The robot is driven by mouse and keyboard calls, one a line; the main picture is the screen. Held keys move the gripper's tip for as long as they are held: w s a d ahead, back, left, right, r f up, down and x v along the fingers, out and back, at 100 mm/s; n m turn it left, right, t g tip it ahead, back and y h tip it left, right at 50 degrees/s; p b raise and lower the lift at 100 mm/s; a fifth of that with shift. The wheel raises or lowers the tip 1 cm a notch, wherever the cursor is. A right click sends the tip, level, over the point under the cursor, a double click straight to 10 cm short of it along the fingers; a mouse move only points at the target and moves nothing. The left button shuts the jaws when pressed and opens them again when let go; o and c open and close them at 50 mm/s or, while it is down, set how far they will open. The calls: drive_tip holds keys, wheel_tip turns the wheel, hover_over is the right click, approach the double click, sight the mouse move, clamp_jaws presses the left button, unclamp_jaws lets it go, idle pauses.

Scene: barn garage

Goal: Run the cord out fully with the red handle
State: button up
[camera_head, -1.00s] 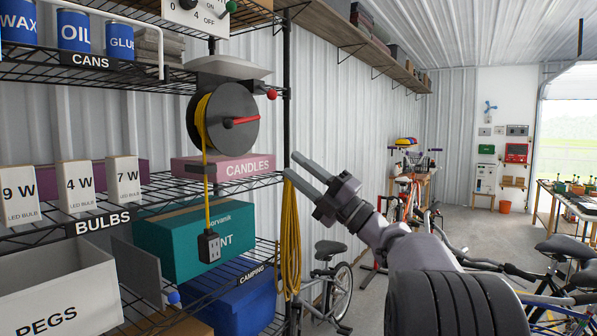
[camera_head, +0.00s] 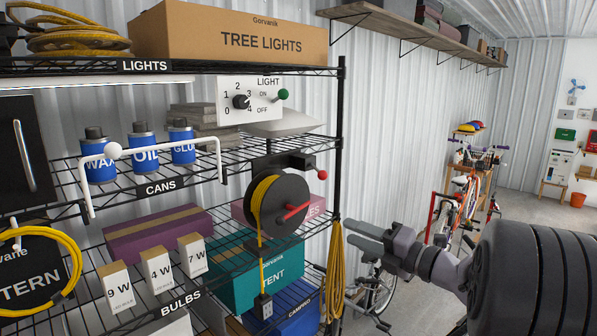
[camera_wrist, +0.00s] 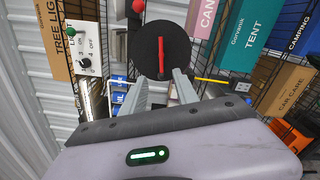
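The black cord reel (camera_head: 283,197) hangs under a shelf, with yellow cord wound at its left side. Its red handle (camera_head: 297,211) lies across the reel's face. The yellow cord (camera_head: 261,262) hangs down to a black socket box (camera_head: 263,306). My gripper (camera_head: 356,233) is to the right of the reel, apart from it, with its fingers spread and empty. In the wrist view the gripper (camera_wrist: 160,90) is open toward the black reel (camera_wrist: 177,35), with the red handle (camera_wrist: 161,57) upright beyond and between the fingertips.
A red knob (camera_head: 322,174) sits at the reel bracket's right. A switch panel (camera_head: 250,101) is above, and a white pipe-like bar (camera_head: 160,145) fronts the cans shelf. A coiled yellow cord (camera_head: 336,270) hangs at the shelf post. Open floor (camera_head: 415,300) lies to the right.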

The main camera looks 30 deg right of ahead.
sight(298, 211)
drive_tip(key=p+x, duration=0.1)
drive_tip(key=x, duration=0.7)
drive_tip(key=p+x, duration=0.2)
drive_tip(key=x, duration=0.7)
drive_tip(key=shift+w+a+f, duration=0.15)
drive_tip(key=shift+w+f, duration=0.05)
clamp_jaws()
idle(0.5)
